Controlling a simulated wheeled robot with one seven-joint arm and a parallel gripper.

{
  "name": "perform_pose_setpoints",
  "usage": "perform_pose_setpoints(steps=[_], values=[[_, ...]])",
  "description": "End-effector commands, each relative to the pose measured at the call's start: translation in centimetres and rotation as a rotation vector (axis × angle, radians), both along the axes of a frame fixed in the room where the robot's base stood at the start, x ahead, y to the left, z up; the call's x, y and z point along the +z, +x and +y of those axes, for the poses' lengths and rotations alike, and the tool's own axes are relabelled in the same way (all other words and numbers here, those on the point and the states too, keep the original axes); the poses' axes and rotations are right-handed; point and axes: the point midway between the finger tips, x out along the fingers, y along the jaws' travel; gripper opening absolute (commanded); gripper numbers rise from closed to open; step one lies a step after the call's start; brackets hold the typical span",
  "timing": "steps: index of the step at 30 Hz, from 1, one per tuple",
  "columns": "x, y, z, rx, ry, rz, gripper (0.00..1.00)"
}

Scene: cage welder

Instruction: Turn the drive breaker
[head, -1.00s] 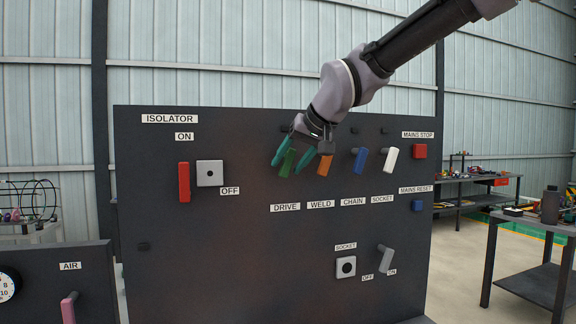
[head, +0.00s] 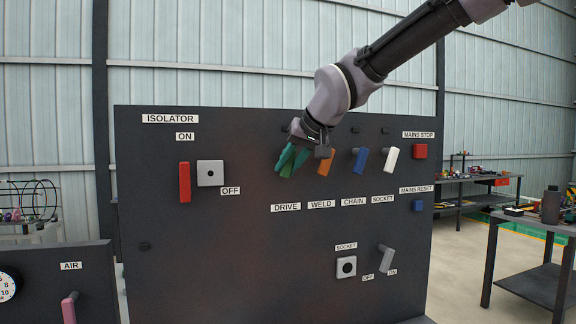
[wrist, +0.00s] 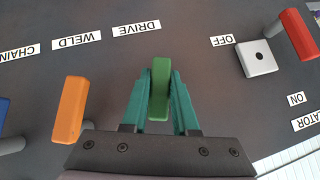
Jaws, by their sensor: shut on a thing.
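The drive breaker is a green lever (wrist: 160,88) on the dark panel, beside the DRIVE label (wrist: 137,28) in the wrist view. My gripper (wrist: 159,100) has its two teal fingers on either side of the green lever, shut on it. In the head view my gripper (head: 291,158) is at the upper middle of the panel, above the DRIVE label (head: 286,207), and its fingers hide most of the green lever. The lever appears tilted, with its lower end to the left in the head view.
An orange WELD lever (head: 325,162) stands close right of my gripper. The blue CHAIN lever (head: 359,160) and white SOCKET lever (head: 390,159) are farther right. The red isolator handle (head: 184,182) is to the left.

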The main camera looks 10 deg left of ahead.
Motion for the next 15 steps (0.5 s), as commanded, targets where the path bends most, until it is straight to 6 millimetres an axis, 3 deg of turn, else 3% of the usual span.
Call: perform_pose_setpoints(steps=[15], values=[[-0.10,0.45,-0.66,0.000,-0.284,-0.175,0.00]])
